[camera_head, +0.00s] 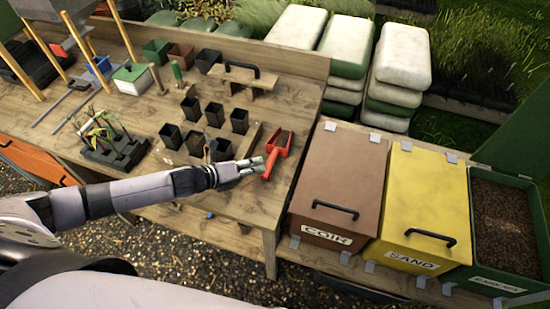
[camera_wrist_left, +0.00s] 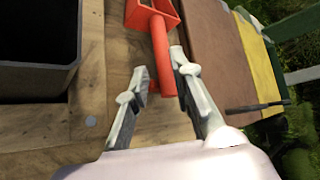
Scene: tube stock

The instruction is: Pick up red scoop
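The red scoop (camera_head: 280,148) lies on the wooden table near its right end, with its handle toward my left gripper (camera_head: 262,166). In the left wrist view the scoop's handle (camera_wrist_left: 161,52) reaches down between the two fingertips of my left gripper (camera_wrist_left: 164,82). The fingers are apart, one on each side of the handle's end. The scoop's head is at the top edge of that view and partly cut off. I cannot tell whether a finger touches the handle. My right gripper is not in view.
Several black pots (camera_head: 215,114) stand left of the scoop, and one black pot (camera_wrist_left: 38,45) is close to the left gripper. A brown coir bin (camera_head: 338,180), a yellow sand bin (camera_head: 425,200) and an open green bin (camera_head: 503,220) stand beyond the table's right edge.

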